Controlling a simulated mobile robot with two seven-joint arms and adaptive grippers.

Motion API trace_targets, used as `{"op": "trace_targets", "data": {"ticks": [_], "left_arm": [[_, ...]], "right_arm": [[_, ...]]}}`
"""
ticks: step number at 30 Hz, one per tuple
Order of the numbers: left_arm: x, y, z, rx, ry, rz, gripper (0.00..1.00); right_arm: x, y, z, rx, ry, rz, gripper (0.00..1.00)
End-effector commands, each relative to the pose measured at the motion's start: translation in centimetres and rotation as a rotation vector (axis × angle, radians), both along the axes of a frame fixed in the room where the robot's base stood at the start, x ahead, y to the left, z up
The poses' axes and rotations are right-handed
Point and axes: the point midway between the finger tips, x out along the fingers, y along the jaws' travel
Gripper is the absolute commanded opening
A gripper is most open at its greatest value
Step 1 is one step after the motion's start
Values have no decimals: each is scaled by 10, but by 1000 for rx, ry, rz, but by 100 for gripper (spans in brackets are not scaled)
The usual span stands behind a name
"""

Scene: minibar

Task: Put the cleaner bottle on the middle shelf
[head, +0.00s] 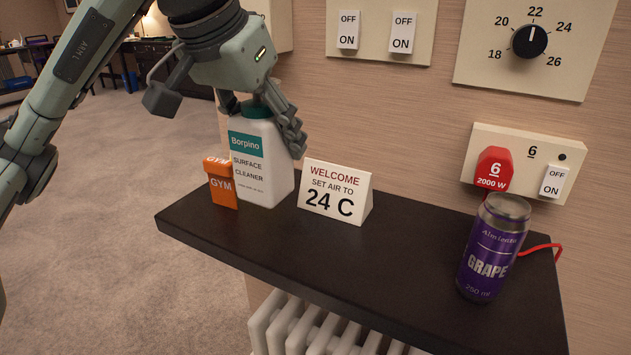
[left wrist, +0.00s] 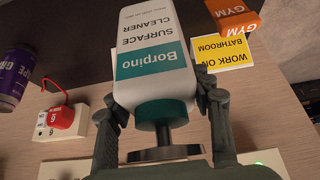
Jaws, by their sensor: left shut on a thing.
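The cleaner bottle (head: 262,165) is white with a teal cap and a Borpino surface cleaner label. It is upright at the left end of a dark shelf (head: 400,262); I cannot tell if its base touches the shelf. My left gripper (head: 265,125) is shut on the upper part of the bottle from above, a finger on each side. The left wrist view shows the bottle (left wrist: 155,70) between the fingers of the left gripper (left wrist: 160,108). Which shelf is the middle one does not show. My right gripper is not in view.
An orange GYM box (head: 222,186) stands close to the bottle's left, and a white welcome sign (head: 335,192) to its right. A purple can (head: 493,248) and red plug (head: 492,172) are farther right. A yellow card (left wrist: 222,50) shows in the wrist view. A radiator (head: 300,328) is below.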

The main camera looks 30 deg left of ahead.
Motion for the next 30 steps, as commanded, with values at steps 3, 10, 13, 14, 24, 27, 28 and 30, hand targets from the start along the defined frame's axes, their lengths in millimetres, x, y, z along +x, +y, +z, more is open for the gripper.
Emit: {"op": "trace_targets", "data": {"ticks": [3,10,13,14,24,27,28,30], "left_arm": [[22,-15,-14,-2,1,-1,4],[46,-30,-31,-1,-2,1,4],[49,-32,-37,0,-1,1,4],[48,-32,-40,1,0,2,4],[48,-31,-74,0,-4,2,4],[48,-31,-73,0,-4,2,4],[48,-31,-73,0,-4,2,4],[48,-31,-73,0,-4,2,4]], "right_arm": [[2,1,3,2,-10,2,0],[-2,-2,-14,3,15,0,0],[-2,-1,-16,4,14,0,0],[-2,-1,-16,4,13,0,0],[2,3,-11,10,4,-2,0],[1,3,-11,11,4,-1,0],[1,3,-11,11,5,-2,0],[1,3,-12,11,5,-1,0]]}}
